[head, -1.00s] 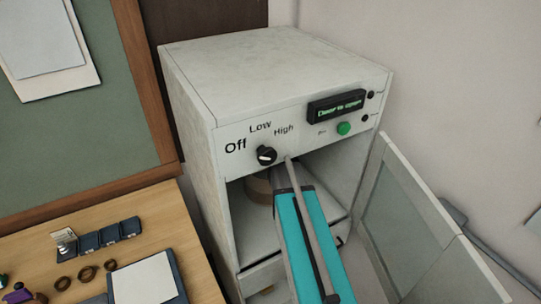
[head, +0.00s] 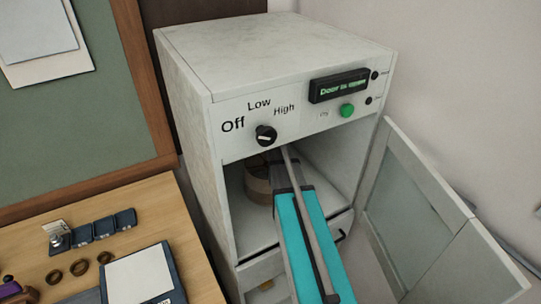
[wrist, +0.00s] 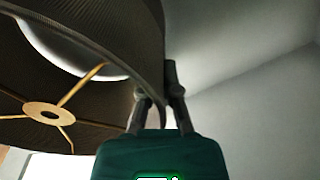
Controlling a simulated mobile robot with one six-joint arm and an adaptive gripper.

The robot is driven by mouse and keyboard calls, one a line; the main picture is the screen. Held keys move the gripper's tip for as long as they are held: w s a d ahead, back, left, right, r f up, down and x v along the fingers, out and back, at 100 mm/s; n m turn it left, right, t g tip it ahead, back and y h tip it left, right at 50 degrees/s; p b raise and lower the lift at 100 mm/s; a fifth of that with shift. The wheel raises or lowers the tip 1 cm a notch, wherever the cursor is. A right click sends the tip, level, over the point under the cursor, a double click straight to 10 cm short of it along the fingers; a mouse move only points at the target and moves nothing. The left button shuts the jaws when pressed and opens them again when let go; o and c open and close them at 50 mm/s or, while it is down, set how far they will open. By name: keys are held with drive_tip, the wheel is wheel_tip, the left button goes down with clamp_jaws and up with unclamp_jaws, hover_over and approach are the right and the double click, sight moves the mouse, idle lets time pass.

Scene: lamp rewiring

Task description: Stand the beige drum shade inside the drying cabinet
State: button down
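The beige drum shade (head: 258,187) is inside the drying cabinet (head: 205,150), behind the opening's left part and partly hidden by my arm. In the wrist view, the shade (wrist: 95,125) looks dark, with its open end and brass spokes showing. My gripper (wrist: 160,85) has one finger on each side of the shade's wall near the rim and looks closed on it. In the head view my arm reaches into the cabinet and the fingertips are hidden. I cannot tell whether the shade touches the cabinet floor.
The cabinet's glazed door (head: 415,205) stands open to the right. The knob (head: 266,135) and green button (head: 347,111) are above the opening. A wooden bench (head: 125,205) with small parts and a clipboard (head: 140,277) is at left. The cabinet's right interior looks free.

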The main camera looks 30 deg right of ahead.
drive_tip(key=shift+f+b, duration=0.45)
idle(0.5)
drive_tip(key=c, duration=0.7)
unclamp_jaws()
